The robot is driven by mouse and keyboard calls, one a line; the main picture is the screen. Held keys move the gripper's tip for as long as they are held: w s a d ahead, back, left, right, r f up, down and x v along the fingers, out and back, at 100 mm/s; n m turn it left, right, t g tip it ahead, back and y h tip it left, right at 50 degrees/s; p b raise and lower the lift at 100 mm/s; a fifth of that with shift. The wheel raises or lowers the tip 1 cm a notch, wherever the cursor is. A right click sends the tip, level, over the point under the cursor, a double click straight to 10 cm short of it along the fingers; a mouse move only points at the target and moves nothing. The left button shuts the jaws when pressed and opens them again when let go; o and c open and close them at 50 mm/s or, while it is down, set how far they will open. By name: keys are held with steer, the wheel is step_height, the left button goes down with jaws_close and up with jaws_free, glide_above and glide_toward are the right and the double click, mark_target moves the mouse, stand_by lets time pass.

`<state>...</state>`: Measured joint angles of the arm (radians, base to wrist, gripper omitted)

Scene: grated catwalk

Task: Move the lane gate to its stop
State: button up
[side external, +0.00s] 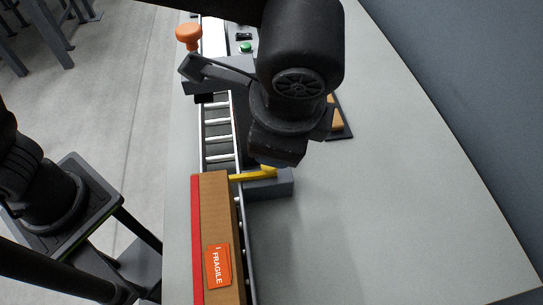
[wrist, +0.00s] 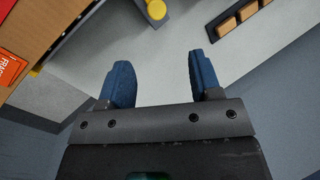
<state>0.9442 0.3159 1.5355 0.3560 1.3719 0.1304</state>
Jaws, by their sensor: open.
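The lane gate shows in the side external view as a yellow bar (side external: 252,176) at the far end of the cardboard box, beside a grey block (side external: 270,188). My gripper's wrist hides part of it. In the wrist view a round yellow knob (wrist: 156,9) shows at the top edge, beyond my fingertips. My gripper (wrist: 160,60) is open, with two blue fingers apart and only bare table seen between them. In the side external view my gripper (side external: 272,163) is above the grey block and its fingers are mostly hidden. I cannot tell where the gate's stop is.
The cardboard box (side external: 213,205) with a red FRAGILE label sits on the roller lane (side external: 220,140). An orange knob (side external: 188,32) and a green button (side external: 246,47) stand farther back. A dark tray (side external: 346,132) holds tan blocks. The table's right side is clear.

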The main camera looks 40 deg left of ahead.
steer(key=w+a+f+n+g, duration=0.1)
steer(key=f+n, duration=0.3)
steer(key=n, duration=0.6)
steer(key=w+a+f+n+g+y, duration=0.1)
steer(key=f+n, duration=0.3)
steer(key=n, duration=0.6)
steer(key=w+a+f+n, duration=0.1)
steer(key=f+n, duration=0.4)
steer(key=n, duration=0.6)
steer(key=shift+w+a+g, duration=0.1)
steer(key=shift+a+g, duration=0.05)
steer(key=shift+g, duration=0.25)
